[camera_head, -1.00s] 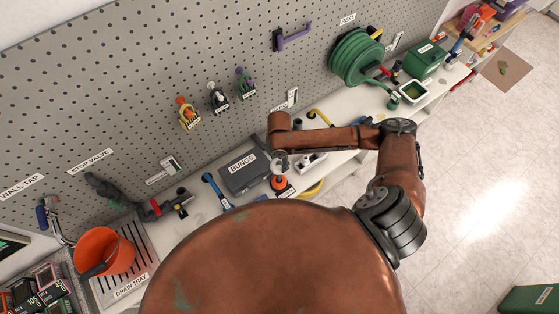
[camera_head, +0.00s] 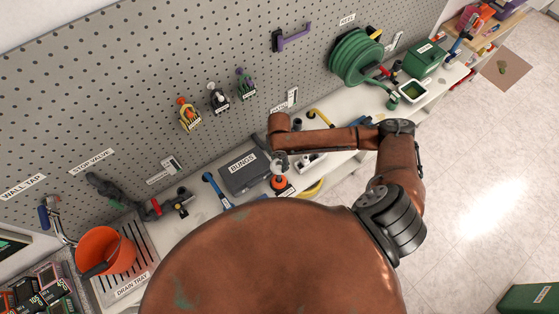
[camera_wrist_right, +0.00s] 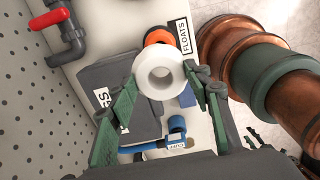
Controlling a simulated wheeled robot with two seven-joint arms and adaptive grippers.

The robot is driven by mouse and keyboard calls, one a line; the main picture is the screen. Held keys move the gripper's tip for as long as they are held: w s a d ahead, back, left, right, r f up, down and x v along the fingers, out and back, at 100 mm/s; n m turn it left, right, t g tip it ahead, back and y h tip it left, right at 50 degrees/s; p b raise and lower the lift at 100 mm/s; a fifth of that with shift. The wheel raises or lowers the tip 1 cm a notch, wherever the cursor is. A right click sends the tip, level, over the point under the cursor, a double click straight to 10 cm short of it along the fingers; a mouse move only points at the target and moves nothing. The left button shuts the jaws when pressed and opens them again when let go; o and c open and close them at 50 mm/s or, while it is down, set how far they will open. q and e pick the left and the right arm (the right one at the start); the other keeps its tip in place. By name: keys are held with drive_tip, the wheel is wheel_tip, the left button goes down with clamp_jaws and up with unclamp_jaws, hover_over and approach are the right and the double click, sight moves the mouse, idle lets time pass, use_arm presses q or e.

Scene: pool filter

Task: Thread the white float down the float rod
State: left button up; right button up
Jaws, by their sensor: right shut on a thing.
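The white float (camera_wrist_right: 160,57) is a thick ring with a round hole through it. My right gripper (camera_wrist_right: 162,80) is shut on it, with green fingers on either side in the right wrist view. In the head view my right gripper (camera_head: 279,160) hangs over the bench, right of the bungs box. An orange float (camera_head: 279,183) is below it on the bench; it also shows partly behind the white float in the right wrist view (camera_wrist_right: 157,37), beside a FLOATS label. I cannot make out the float rod. My left gripper is not in view.
The grey bungs box (camera_head: 243,174) is just left of the gripper. A blue tool (camera_head: 217,190) lies beside it. Pipework with a red lever (camera_head: 156,206) and an orange bucket (camera_head: 104,252) are further left. The pegboard (camera_head: 190,60) rises behind the bench.

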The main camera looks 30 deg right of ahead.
wheel_tip(320, 180, down, 12)
drive_tip(key=b, duration=0.4)
drive_tip(key=shift+r+b, duration=0.25)
drive_tip(key=shift+b, duration=0.05)
idle(4.2)
drive_tip(key=o, duration=1.4)
wheel_tip(320, 180, up, 5)
drive_tip(key=p, duration=0.5)
wheel_tip(320, 180, up, 12)
